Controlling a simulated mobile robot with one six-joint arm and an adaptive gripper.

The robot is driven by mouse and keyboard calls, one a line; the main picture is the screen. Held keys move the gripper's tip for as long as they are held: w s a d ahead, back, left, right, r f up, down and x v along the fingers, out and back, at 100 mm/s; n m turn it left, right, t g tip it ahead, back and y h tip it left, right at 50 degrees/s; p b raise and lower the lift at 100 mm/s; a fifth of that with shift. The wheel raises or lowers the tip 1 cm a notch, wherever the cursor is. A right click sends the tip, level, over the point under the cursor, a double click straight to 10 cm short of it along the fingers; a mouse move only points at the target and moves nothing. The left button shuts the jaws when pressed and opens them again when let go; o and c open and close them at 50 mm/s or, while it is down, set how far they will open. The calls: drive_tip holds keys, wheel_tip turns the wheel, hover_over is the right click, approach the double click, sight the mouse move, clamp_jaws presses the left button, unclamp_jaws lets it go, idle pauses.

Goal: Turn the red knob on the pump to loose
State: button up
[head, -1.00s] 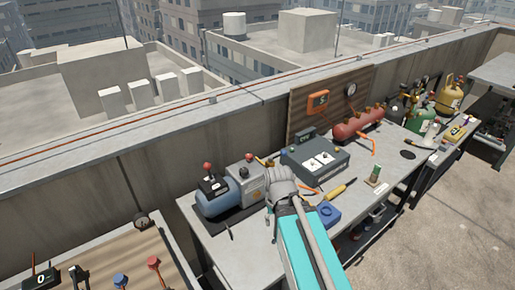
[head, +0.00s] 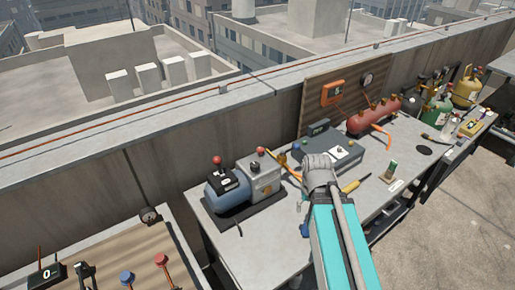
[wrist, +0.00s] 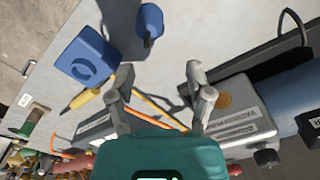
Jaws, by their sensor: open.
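The pump is a blue cylinder (head: 226,194) joined to a grey box (head: 266,181), on a dark base on the bench. One red knob (head: 217,160) stands above the black box on the blue cylinder. Another red knob (head: 260,151) tops the grey box; which one the task means is unclear. In the wrist view the grey pump body (wrist: 239,120) lies at right, with a red knob (wrist: 235,170) at the bottom edge, partly cut off. My gripper (wrist: 158,78) is open and empty above the bench, to the right of the pump in the head view.
A grey console (head: 335,158) and a red tank (head: 374,116) stand right of the pump. A blue block (wrist: 88,56), a blue bottle-like item (wrist: 149,22) and a yellow-handled tool (wrist: 82,97) lie on the bench. A wall (head: 130,178) runs behind.

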drive_tip(key=w+r+m+p, duration=0.1)
drive_tip(key=w+r+p, duration=0.2)
drive_tip(key=w, duration=0.1)
wheel_tip(320, 180, up, 15)
drive_tip(key=m+p, duration=0.7)
drive_tip(key=p, duration=0.7)
hover_over(261, 149)
drive_tip(key=shift+w+f, duration=0.1)
drive_tip(key=shift+f, duration=0.15)
drive_tip(key=shift+f, duration=0.2)
wheel_tip(261, 149, down, 13)
drive_tip(key=b, duration=1.3)
drive_tip(key=shift+f, duration=0.2)
